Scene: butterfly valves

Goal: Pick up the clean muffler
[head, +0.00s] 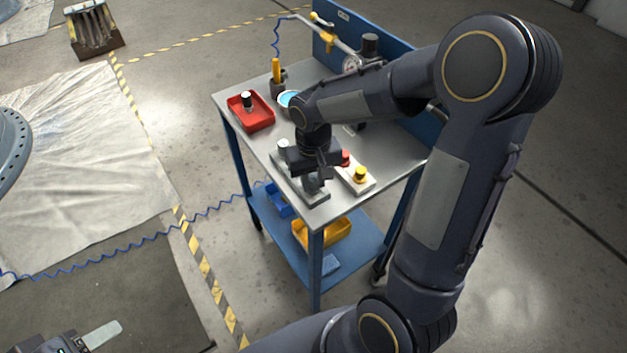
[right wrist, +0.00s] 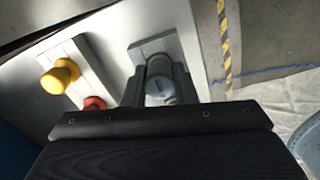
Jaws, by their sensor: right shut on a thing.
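My right gripper (head: 314,181) reaches down over a grey holder block (head: 316,196) on the workbench. A second pale-topped piece (head: 283,145) stands at the holder's far end in the head view. Whether the held piece is clean does not show.
A white block with a yellow knob (head: 360,174) and a red knob (head: 346,158) lies close right of the holder. A red tray (head: 261,117) and blue-topped cup (head: 287,98) stand behind. A yellow bin (head: 325,232) sits on the lower shelf.

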